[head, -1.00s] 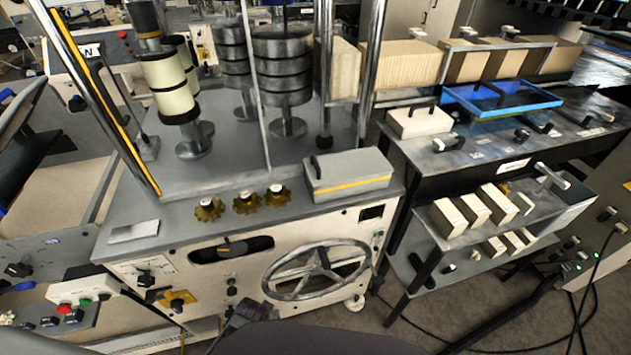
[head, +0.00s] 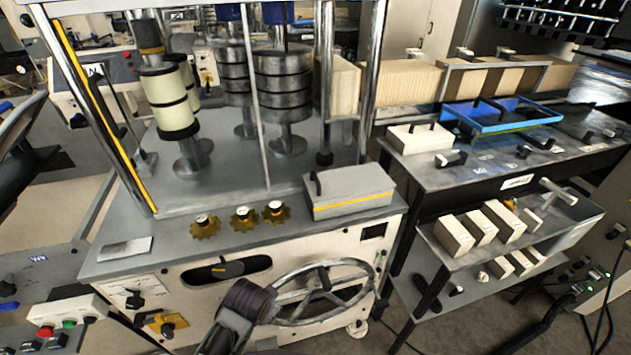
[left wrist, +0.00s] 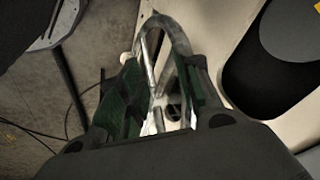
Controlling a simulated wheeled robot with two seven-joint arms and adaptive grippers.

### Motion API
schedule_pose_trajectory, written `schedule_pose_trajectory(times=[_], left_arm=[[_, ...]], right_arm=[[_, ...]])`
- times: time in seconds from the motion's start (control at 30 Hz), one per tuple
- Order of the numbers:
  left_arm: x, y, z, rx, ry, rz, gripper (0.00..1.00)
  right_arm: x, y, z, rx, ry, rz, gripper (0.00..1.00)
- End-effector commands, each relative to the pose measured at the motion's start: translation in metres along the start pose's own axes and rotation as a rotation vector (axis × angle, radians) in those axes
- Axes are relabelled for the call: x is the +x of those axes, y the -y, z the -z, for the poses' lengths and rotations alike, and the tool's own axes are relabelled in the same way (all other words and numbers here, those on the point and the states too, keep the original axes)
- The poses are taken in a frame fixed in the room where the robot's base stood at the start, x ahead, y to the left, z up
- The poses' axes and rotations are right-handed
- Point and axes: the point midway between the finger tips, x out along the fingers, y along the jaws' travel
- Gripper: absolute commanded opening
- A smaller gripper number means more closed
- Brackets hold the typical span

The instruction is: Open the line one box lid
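A grey box (head: 350,192) with a yellow stripe sits on the right front of the machine's top. Its lid lies shut, with a black handle at the left end. No label naming it line one is readable. My left gripper shows in the left wrist view (left wrist: 163,85), its green-padded fingers apart with nothing held. The rim and spokes of the handwheel (head: 345,309) show beyond and between the fingers. In the head view a dark part of my arm rises from the bottom in front of the wheel's left side, below the box. My right gripper is not in view.
Several brass knobs (head: 244,217) stand left of the box. Metal posts and stacked dark rolls (head: 284,85) rise behind. A side table at right holds a white box (head: 419,138), a blue tray (head: 505,125) and, on a lower shelf, small cartons (head: 480,226).

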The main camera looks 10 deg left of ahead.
Motion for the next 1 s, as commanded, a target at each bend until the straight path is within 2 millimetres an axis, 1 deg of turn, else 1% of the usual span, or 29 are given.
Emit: schedule_pose_trajectory(times=[0.03,0.27,0.57,0.77,1.0], left_arm=[[-0.005,0.001,0.009,0.049,-0.008,0.017,0.34],[-0.026,0.004,0.048,0.326,-0.024,0.11,0.34],[-0.051,0.007,0.105,0.756,-0.001,0.289,0.34],[-0.069,0.009,0.139,1.032,0.052,0.428,0.34],[-0.093,0.011,0.178,1.34,0.16,0.611,0.34]], right_arm=[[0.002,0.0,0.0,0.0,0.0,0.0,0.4],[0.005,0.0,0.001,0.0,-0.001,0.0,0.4],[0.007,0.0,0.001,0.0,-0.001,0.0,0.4],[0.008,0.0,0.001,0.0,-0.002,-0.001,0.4],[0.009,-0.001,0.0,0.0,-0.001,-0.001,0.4]])
